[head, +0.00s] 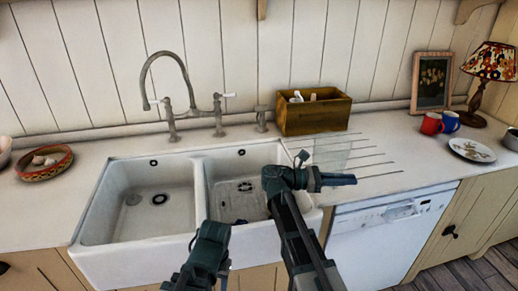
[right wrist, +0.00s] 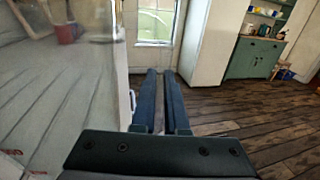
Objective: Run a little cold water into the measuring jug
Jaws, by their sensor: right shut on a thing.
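The clear measuring jug (head: 331,149) shows faintly over the grooved draining area, right of the sink. Its see-through wall (right wrist: 60,90) fills the left of the right wrist view, beside the fingers. My right gripper (head: 350,180) is shut on the jug; in the wrist view its fingers (right wrist: 164,80) lie close together by the handle. I see no water in the jug and cannot tell whether it touches the counter. The bridge tap (head: 170,85) arches over the left basin, with no stream showing. My left arm's end (head: 210,245) is before the sink; its fingers are not clear.
The white double sink (head: 196,195) has two basins with a divider. A wooden box (head: 312,116) stands behind the draining area. A red mug (head: 431,124), a blue mug (head: 450,122), a plate (head: 471,150) and a lamp (head: 490,65) are farther right. A bowl (head: 45,163) is left.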

